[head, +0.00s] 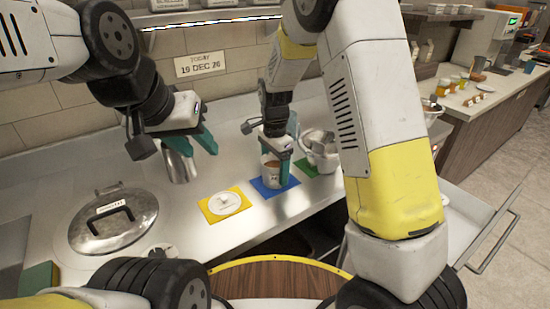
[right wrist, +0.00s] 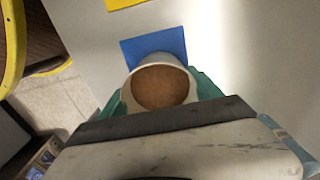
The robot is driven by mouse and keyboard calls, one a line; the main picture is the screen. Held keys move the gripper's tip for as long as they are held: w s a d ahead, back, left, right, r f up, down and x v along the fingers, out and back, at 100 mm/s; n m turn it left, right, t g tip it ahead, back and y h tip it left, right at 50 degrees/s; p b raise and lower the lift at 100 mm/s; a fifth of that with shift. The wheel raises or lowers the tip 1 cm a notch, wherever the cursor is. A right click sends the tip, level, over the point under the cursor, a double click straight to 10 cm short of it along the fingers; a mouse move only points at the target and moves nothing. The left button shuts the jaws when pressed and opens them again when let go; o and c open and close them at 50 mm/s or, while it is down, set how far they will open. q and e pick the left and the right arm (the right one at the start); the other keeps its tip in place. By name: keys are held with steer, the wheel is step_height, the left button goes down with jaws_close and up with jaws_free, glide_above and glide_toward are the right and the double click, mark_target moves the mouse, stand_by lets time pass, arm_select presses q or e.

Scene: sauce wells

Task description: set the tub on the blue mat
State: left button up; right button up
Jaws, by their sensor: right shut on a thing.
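The tub (head: 271,172) is a pale round container with brown contents, held upright in my right gripper (head: 276,160). In the right wrist view the tub (right wrist: 160,87) sits between the teal fingers. The blue mat (head: 268,190) lies on the steel counter under and around the tub in the head view. In the right wrist view the mat (right wrist: 155,46) shows beyond the tub's rim. I cannot tell whether the tub's base touches the mat. My left gripper (head: 196,142) is open, beside a metal cup (head: 178,163).
A yellow mat (head: 243,206) with a white lid (head: 224,202) lies left of the blue mat. A green mat (head: 305,167) and a metal container (head: 322,157) are to the right. A large pot lid (head: 90,228) covers the left counter. The counter's front edge is close.

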steer(key=shift+f, duration=0.15)
steer(key=o, duration=1.7)
steer(key=s+d+r+n+t+y, duration=0.1)
steer(key=s+d+r, duration=0.1)
steer(key=r, duration=0.7)
steer(key=s+d+r+n+y, duration=0.1)
steer(key=s+d+r, duration=0.15)
steer(key=r, duration=0.55)
steer(key=s+d+r+n+t, duration=0.1)
steer(key=s+d+n, duration=0.2)
steer(key=s, duration=0.2)
steer(key=s+d+r+n+t, duration=0.2)
steer(key=s+d+n, duration=0.1)
steer(key=s, duration=0.3)
steer(key=s+d+r+n+t, duration=0.2)
steer(key=s+d+n, duration=0.1)
steer(key=s, duration=0.2)
steer(key=shift+s+d+r+n, duration=0.1)
steer(key=shift+s+d+n, duration=0.25)
steer(key=shift+n, duration=0.05)
